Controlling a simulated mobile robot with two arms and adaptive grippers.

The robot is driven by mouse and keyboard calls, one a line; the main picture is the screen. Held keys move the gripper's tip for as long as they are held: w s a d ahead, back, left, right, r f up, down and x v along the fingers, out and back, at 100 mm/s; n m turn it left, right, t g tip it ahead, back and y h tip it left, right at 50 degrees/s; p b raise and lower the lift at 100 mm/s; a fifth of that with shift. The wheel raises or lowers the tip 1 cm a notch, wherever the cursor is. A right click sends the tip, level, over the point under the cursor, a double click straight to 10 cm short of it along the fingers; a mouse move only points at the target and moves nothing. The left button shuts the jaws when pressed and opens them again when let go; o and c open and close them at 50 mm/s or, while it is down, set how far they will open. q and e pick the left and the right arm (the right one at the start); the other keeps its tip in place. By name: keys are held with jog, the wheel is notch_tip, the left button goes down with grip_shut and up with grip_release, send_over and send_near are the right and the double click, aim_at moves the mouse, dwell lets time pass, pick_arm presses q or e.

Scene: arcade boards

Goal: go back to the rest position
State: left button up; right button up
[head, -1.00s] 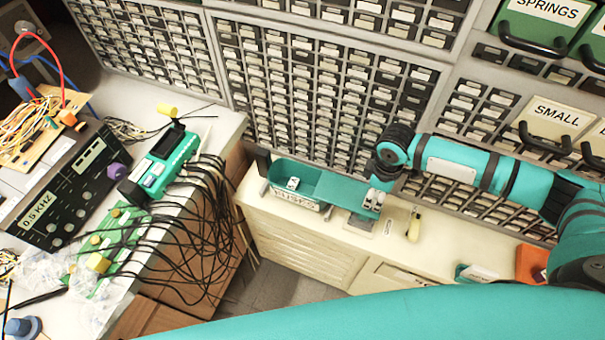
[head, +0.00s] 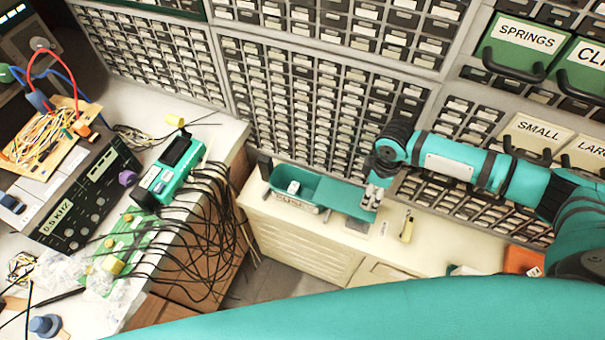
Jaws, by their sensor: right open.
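My right gripper (head: 372,197) hangs from the teal right arm, pointing down. Its fingers are open, at the right end of a teal tray (head: 345,197) on the cream cabinet. I cannot tell whether they touch the tray. Nothing shows between the fingers. A small white block (head: 293,188) lies in the left part of the tray, well left of the gripper. My left gripper is not in view.
The cream cabinet top (head: 450,245) holds a small yellow-handled tool (head: 407,228) and an orange box (head: 521,260). Walls of small drawers (head: 320,105) rise close behind. Left, a bench carries a black meter (head: 80,195), a teal device (head: 168,170) and hanging black cables (head: 205,215).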

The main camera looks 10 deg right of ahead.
notch_tip(320, 180, up, 2)
jog(key=shift+r+p, duration=0.1)
jog(key=shift+p, duration=0.65)
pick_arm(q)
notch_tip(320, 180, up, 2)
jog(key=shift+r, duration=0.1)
pick_arm(e)
jog(key=shift+f, duration=0.2)
